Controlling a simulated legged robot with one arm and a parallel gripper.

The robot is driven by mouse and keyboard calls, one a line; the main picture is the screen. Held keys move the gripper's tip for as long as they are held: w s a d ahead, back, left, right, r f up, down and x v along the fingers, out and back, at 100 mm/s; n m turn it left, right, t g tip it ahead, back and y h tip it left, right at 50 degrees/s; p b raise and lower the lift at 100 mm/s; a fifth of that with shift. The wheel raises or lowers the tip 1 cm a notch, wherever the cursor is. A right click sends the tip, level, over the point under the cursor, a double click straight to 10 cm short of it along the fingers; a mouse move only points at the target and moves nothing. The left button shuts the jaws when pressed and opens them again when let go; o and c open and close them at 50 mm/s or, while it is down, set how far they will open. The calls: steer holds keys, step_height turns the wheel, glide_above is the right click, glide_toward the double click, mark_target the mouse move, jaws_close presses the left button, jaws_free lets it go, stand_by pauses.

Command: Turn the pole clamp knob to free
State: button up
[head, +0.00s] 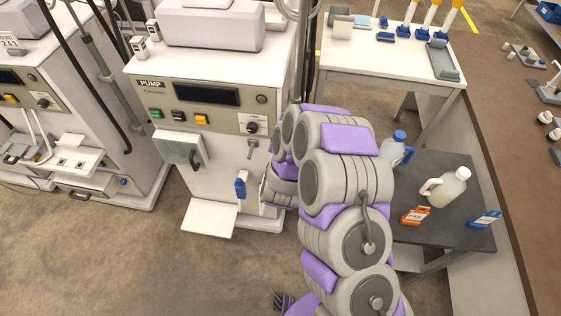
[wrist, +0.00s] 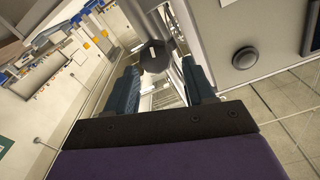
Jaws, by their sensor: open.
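A dark round knob (wrist: 153,57) with a short white mark shows in the wrist view, just beyond my fingers, beside a grey cylindrical part. My gripper (wrist: 162,82) is open, one dark blue finger on each side, with nothing held between them. The knob lies in line with the gap between the fingers; I cannot tell whether either finger touches it. In the head view, my arm hides the gripper. A black knob (head: 252,127) with a pale mark sits there on the pump machine's front panel; I cannot tell if it is the same knob.
The white pump machine (head: 215,180) stands left of my arm. A dark low table (head: 440,235) at the right holds jugs and small orange and blue items. A white table (head: 350,72) stands behind. Floor is open at the lower left.

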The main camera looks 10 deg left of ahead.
steer(key=s+p, duration=0.8)
steer(key=s, duration=0.8)
steer(key=w+a+f+m+g+b, duration=0.3)
steer(key=f+g+b, duration=0.1)
steer(key=g, duration=0.4)
steer(key=s+d+r+n+g+y+b, duration=0.4)
steer(key=s+d+r+n+g+b, duration=0.15)
steer(key=s+r, duration=0.3)
steer(key=s+d+r+g+h+b, duration=0.1)
steer(key=s+d+r+g+b, duration=0.1)
steer(key=s+d, duration=0.6)
steer(key=s+d+r+n+g+h+b, duration=0.1)
steer(key=s+d+r+g+h+b, duration=0.1)
steer(key=s+d, duration=0.7)
steer(key=s+r+g, duration=0.1)
steer(key=s+g, duration=0.1)
steer(key=s, duration=0.4)
steer(key=shift+d+r, duration=0.15)
